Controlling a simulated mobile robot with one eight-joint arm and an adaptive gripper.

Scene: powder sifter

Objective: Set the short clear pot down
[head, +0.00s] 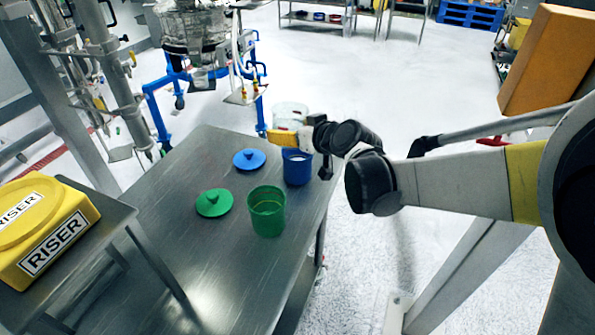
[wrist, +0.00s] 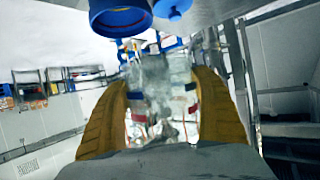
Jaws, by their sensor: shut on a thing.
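The short clear pot (head: 290,112) is see-through and shows at the far right corner of the steel table in the head view, partly hidden by my gripper. My gripper (head: 284,137) has yellow fingers and is shut on the pot. In the wrist view the clear pot (wrist: 163,105) sits between the two fingers (wrist: 164,80), with the background showing through it. The frames do not clearly show whether its base touches the table.
A blue pot (head: 297,170) stands just in front of my gripper. A blue lid (head: 249,159), a green lid (head: 214,203) and a green pot (head: 267,214) are on the steel table (head: 165,245). A yellow riser (head: 45,235) is at left. The table's left front is bare.

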